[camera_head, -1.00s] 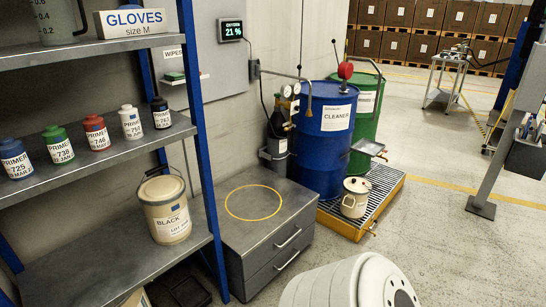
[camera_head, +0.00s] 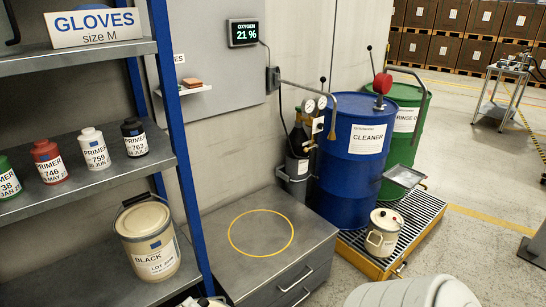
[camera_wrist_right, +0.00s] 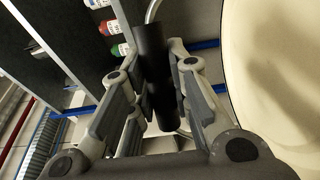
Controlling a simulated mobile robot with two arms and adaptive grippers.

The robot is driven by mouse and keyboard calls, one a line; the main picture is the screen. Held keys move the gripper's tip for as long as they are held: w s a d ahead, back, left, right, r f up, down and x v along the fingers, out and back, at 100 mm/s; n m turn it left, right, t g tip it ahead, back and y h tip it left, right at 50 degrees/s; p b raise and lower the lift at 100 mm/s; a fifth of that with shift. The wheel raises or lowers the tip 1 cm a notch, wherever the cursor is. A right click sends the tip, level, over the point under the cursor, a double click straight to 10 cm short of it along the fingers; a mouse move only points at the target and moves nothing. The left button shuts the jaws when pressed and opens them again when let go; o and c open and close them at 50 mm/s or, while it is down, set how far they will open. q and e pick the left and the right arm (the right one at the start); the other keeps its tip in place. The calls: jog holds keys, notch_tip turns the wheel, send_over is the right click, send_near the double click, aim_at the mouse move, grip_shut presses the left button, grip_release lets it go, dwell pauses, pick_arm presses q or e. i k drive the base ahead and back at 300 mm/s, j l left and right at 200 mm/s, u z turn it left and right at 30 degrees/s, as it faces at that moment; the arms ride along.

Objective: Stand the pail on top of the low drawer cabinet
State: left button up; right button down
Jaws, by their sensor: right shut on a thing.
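A cream pail with a dark bail and a label reading BLACK (camera_head: 148,242) stands upright on the lower shelf in the head view, with no gripper at it. The low drawer cabinet (camera_head: 205,232) is right of it, its top bare with a yellow ring (camera_head: 261,233). In the right wrist view my right gripper (camera_wrist_right: 158,85) is shut on the black grip of a wire handle (camera_wrist_right: 155,65). A large cream round surface (camera_wrist_right: 275,70) of a pail lies close beside it. Most of this held pail is hidden. My left gripper is not in view.
Primer bottles (camera_head: 93,149) stand on the middle shelf, and a blue shelf post (camera_head: 180,140) rises beside the cabinet. The blue drum (camera_head: 352,160), green drum (camera_head: 408,120) and cream pot (camera_head: 383,232) stand on a yellow-edged pallet behind and right of the cabinet.

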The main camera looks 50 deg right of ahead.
aim_at(251, 237)
jog(key=l, duration=0.9)
jog(key=i+l, duration=0.15)
jog(key=l, duration=0.8)
